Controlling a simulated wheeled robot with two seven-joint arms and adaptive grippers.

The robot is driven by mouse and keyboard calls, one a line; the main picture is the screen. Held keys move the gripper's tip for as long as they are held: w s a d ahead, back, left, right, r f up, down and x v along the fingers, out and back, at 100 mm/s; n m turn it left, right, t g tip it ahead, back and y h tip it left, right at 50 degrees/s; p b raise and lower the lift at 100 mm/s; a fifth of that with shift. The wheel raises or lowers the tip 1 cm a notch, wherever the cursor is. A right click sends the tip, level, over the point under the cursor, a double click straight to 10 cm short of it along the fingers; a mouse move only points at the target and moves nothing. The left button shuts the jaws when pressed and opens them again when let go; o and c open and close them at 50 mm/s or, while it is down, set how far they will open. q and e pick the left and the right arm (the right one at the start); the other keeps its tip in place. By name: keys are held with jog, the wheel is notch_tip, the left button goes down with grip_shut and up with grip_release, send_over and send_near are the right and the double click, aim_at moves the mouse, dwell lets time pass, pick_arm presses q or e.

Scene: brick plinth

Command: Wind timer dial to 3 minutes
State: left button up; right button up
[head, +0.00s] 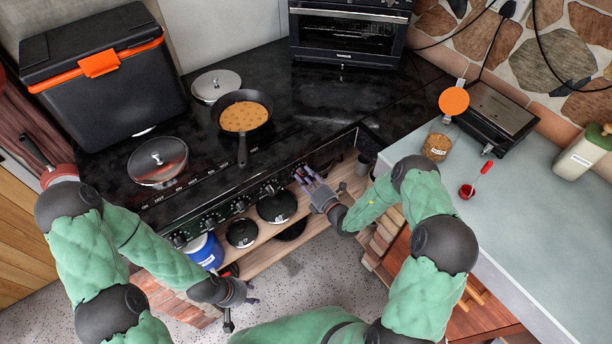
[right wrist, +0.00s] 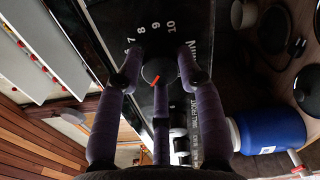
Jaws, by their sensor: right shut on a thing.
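The timer dial (right wrist: 158,71) is a dark round knob with a red-orange pointer mark, seen in the right wrist view. White numbers including 7, 8, 9 and 10 stand around its upper side, with partly hidden lettering to the right. My right gripper (right wrist: 158,62) is shut on the dial, its purple fingers on both sides of it. In the head view the right gripper (head: 308,178) is at the stove's front panel, and its fingers hide the dial there. My left gripper (head: 238,303) is open and empty, low in front of the shelf, away from the dial.
A row of stove knobs (head: 240,205) runs left of my right gripper. A pan with a pancake (head: 243,117) and a lidded pan (head: 158,161) sit on the cooktop. Pots (head: 277,206) and a blue container (head: 204,251) stand on the shelf (head: 270,254) below. The grey counter (head: 540,220) lies right.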

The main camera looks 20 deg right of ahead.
jog(key=shift+m, duration=0.3)
jog(key=o, duration=1.1)
jog(key=shift+o, duration=0.2)
jog(key=v, duration=1.2)
